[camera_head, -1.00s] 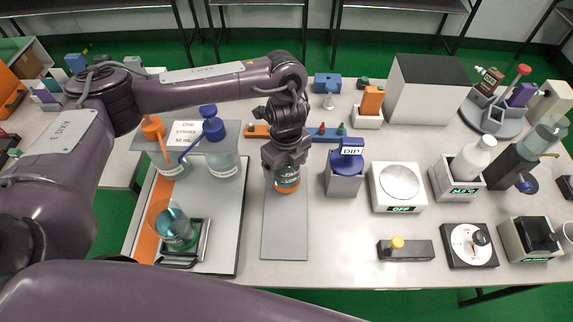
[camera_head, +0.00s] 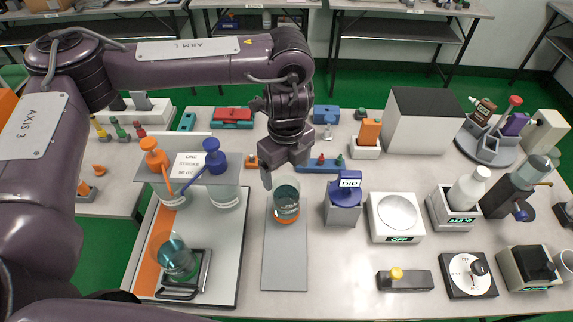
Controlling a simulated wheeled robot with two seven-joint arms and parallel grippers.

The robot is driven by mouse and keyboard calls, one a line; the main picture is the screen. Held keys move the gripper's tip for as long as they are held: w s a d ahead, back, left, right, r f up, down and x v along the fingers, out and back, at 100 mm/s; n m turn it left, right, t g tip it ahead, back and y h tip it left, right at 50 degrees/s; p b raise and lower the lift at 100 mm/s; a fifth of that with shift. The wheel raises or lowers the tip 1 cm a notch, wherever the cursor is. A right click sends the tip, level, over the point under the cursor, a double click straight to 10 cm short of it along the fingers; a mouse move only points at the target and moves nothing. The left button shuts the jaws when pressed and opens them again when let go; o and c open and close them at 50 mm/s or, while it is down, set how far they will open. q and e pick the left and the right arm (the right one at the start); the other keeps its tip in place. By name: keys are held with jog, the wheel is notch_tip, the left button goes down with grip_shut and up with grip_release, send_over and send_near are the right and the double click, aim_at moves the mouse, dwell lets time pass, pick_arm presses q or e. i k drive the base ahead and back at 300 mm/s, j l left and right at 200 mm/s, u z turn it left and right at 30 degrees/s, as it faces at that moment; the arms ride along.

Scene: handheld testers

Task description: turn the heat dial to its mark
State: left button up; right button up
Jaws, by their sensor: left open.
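The likely heat dial (camera_head: 458,268) is a white round face with a black knob on a dark square base, at the front right of the table. Its mark is too small to make out. A white hotplate (camera_head: 379,224) with a round pale top and a display reading OFF stands behind it to the left. My left gripper (camera_head: 280,172) is open and empty, above and just behind a beaker of teal liquid (camera_head: 286,202). The beaker stands upright on a grey strip. The left gripper is far to the left of the dial. My right gripper is out of view.
A yellow-knobbed grey box (camera_head: 420,282) stands left of the dial, and a dark device (camera_head: 524,268) right of it. A blue DIP holder (camera_head: 343,212) stands between the beaker and hotplate. Another beaker (camera_head: 176,262) tilts in a frame at the left.

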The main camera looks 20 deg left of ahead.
aim_at(478, 267)
jog(key=k, duration=1.5)
